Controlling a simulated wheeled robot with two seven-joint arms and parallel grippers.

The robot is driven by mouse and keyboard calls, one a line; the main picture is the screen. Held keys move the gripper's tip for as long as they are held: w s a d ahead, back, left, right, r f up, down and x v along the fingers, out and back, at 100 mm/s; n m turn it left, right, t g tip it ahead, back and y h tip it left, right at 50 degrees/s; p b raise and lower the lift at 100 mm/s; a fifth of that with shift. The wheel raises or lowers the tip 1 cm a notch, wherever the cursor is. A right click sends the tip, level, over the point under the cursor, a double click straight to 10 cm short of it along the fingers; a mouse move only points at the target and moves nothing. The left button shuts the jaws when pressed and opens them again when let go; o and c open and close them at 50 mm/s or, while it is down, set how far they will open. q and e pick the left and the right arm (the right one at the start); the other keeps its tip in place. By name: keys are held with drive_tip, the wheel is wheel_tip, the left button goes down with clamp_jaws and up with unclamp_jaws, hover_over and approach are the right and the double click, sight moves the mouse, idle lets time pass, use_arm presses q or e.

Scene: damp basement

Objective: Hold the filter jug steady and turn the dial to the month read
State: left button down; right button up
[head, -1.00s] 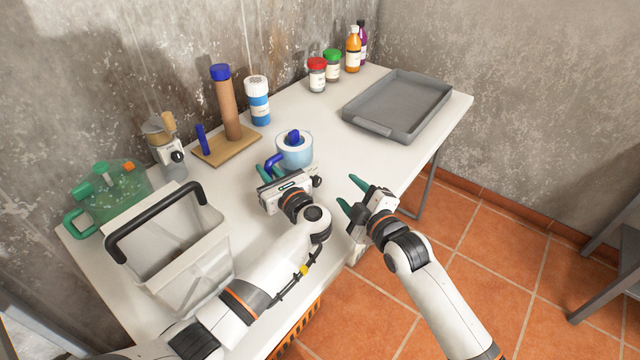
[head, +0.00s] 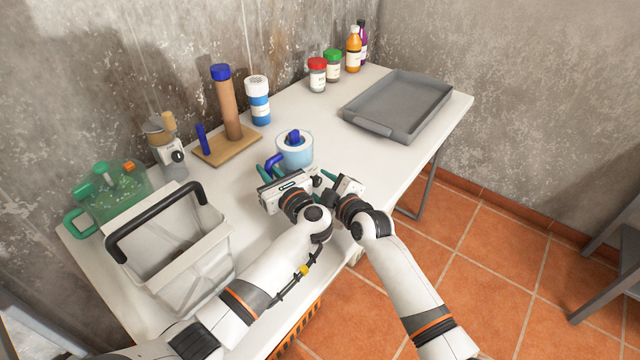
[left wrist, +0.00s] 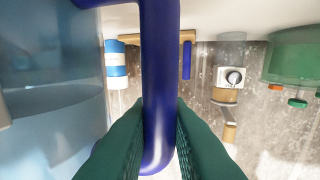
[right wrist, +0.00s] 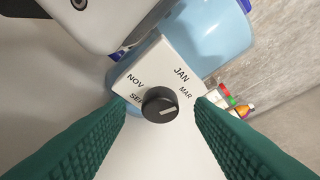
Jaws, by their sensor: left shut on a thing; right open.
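The light blue filter jug (head: 296,152) stands upright on the table, with a dark blue lid knob and handle (head: 275,160). My left gripper (head: 270,175) is shut on that handle; the left wrist view shows the handle (left wrist: 160,60) between its green fingers. The right wrist view shows a black dial (right wrist: 159,105) on a white plate beside the jug (right wrist: 208,35), marked NOV, JAN, MAR and a partly covered SEP. Its white pointer line faces right, slightly up, on the MAR side. My right gripper (right wrist: 162,112) is open, its fingers nearer the camera, one to each side of the dial.
A knobbed device (head: 172,155), wooden stand (head: 228,148) and blue-white canister (head: 258,100) line the wall. A grey tray (head: 375,125) lies at right; the table between is clear.

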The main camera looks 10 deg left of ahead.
drive_tip(key=shift+x, duration=0.75)
drive_tip(key=c, duration=1)
